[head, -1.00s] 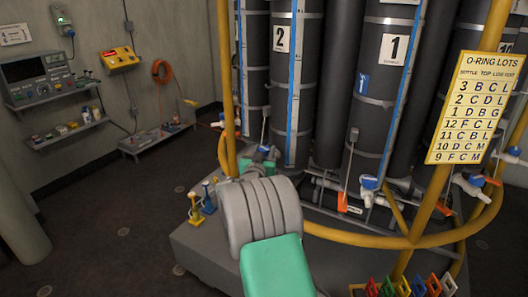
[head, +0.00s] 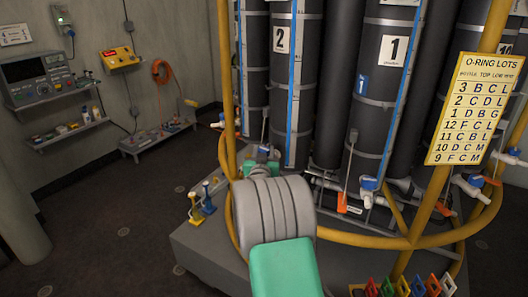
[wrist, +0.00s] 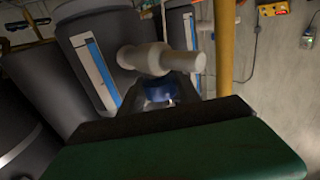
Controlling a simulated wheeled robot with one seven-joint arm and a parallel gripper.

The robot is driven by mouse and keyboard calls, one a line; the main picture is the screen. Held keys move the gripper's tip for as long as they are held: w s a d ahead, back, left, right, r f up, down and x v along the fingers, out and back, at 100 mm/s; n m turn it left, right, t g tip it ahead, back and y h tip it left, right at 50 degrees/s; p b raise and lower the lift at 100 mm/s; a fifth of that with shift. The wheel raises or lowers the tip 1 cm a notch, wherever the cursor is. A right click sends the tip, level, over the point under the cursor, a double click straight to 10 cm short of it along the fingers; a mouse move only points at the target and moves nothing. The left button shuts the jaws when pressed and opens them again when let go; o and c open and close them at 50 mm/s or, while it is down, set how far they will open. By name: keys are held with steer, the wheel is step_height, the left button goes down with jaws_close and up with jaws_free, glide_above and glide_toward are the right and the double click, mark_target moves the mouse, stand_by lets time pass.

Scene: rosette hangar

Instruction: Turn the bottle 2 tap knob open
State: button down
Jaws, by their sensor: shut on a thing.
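Bottle 2 (head: 308,85) is a tall dark cylinder with a white "2" label and a blue-white strip, standing behind my arm in the head view. Its tap shows in the wrist view as a pale pipe fitting (wrist: 160,57) with a blue knob (wrist: 158,88) beside it. My gripper (wrist: 157,102) is at the blue knob, shut on it, with its dark and green parts covering the knob's near side. In the head view my grey wrist and green arm link hide most of the tap, and the knob cannot be made out there. The knob's exact angle is unclear.
A yellow rail (head: 350,238) curves around the bottles, with a yellow post (head: 226,80) near my wrist. Bottle 1 (head: 380,130) stands to the right with its blue tap knob (head: 369,183). Small yellow and blue fittings (head: 203,197) sit left of my wrist. Open floor lies left.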

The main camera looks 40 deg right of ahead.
steer(key=shift+s+d+f+n+t+y+b, duration=0.15)
steer(key=shift+n+t+y+b, duration=0.25)
steer(key=shift+n+t+y, duration=0.4)
steer(key=y+b, duration=0.1)
steer(key=n+t+y+b, duration=0.1)
steer(key=b, duration=0.1)
steer(key=shift+d+f, duration=0.1)
steer(key=shift+f, duration=0.2)
steer(key=n+t+y+b, duration=0.1)
steer(key=y+b, duration=0.1)
steer(key=b, duration=0.1)
steer(key=n+t+y+b, duration=0.1)
steer(key=n+y+b, duration=0.1)
steer(key=b, duration=0.1)
steer(key=shift+f, duration=0.2)
steer(key=n+y+b, duration=0.1)
steer(key=y, duration=0.1)
steer(key=n+y+b, duration=0.1)
steer(key=y, duration=0.1)
steer(key=shift+r+n+t+b, duration=0.3)
steer(key=shift+r, duration=0.05)
steer(key=shift+a+r+n+y, duration=0.15)
steer(key=shift+n+y, duration=0.4)
steer(key=shift+y, duration=0.3)
steer(key=shift+a+r+n+y, duration=0.1)
steer(key=shift+n+y, duration=0.45)
steer(key=shift+y, duration=0.6)
steer(key=c, duration=0.9)
jaws_free()
steer(key=shift+o, duration=0.2)
